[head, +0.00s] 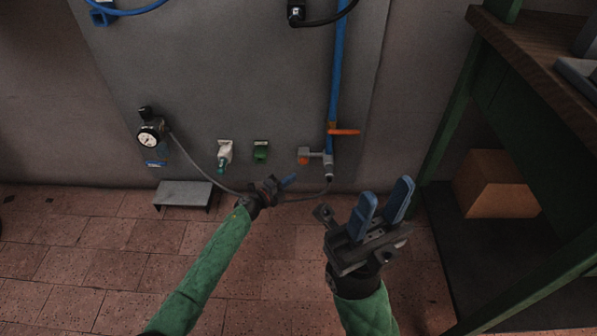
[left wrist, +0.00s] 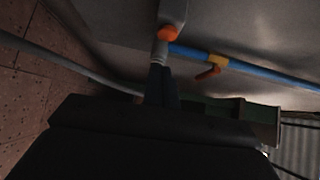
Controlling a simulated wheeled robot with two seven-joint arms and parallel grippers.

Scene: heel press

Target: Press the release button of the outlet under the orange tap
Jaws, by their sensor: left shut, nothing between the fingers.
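The orange tap (head: 344,131) sits on a blue pipe on the grey wall panel; it also shows in the left wrist view (left wrist: 208,72). Below it is a grey outlet (head: 318,154) with an orange button (head: 303,158) at its left end. In the left wrist view the orange button (left wrist: 168,33) shows clearly. My left gripper (head: 289,180) is shut and empty, below and left of the button. Its fingertips (left wrist: 162,72) appear close to the pale hose coupling; contact cannot be told. My right gripper (head: 386,204) is open and empty, right of the outlet and nearer me.
A grey hose (head: 297,199) runs from the outlet past my left gripper to a gauge (head: 149,136). White (head: 225,151) and green (head: 261,150) fittings sit left on the panel. A green-framed bench (head: 470,95) with a cardboard box (head: 498,184) stands right. A low metal step (head: 185,193) is left.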

